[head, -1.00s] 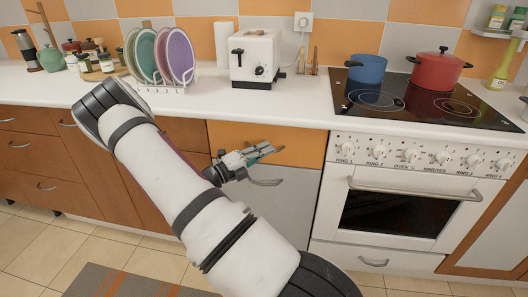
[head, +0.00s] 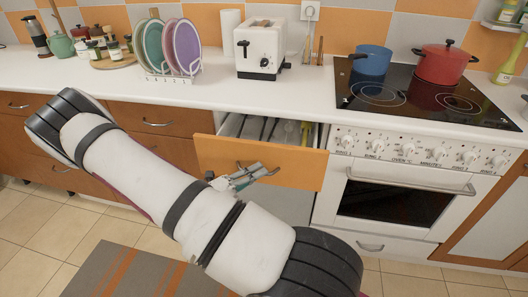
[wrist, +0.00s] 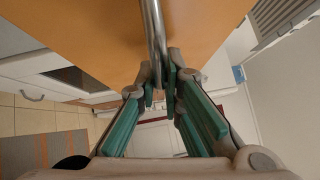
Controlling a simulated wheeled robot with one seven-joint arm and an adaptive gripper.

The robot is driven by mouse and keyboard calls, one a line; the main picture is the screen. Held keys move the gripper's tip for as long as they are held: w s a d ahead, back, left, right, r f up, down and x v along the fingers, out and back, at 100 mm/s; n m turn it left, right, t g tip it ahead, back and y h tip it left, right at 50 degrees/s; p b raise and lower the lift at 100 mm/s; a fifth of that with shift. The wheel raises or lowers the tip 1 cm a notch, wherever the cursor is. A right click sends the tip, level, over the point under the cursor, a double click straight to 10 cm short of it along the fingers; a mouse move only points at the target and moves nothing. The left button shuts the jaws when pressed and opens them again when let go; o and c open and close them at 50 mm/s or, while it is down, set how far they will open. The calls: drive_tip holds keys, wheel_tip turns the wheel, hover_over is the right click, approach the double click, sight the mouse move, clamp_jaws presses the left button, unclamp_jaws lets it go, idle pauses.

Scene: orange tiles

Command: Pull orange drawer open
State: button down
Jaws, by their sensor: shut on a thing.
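The orange drawer (head: 290,165) stands partly open below the worktop, left of the oven. Its inside shows dark dividers and a few utensils. The drawer's metal bar handle (head: 262,171) is on its front. My gripper (head: 246,177) is at the handle, its fingers around the bar. In the wrist view the orange drawer front (wrist: 95,35) fills the top, and the handle (wrist: 153,35) runs down between the green-padded fingers of my gripper (wrist: 160,82). The fingers are shut on the handle. My arm hides part of the cabinet below.
The oven (head: 395,205) stands right of the drawer. Brown cabinets (head: 185,160) are on the left. The worktop holds a toaster (head: 258,52), a plate rack (head: 170,72) and pots on the hob. A striped mat (head: 110,272) lies on the floor.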

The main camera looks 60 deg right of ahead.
drive_tip(key=s+a+p, duration=0.1)
drive_tip(key=s+a, duration=0.2)
drive_tip(key=a, duration=0.6)
drive_tip(key=s+a, duration=0.4)
drive_tip(key=a, duration=0.5)
drive_tip(key=shift+s+a+p, duration=0.3)
drive_tip(key=shift+p, duration=0.1)
drive_tip(key=shift+f, duration=0.1)
drive_tip(key=c, duration=1.7)
unclamp_jaws()
drive_tip(key=v, duration=1.2)
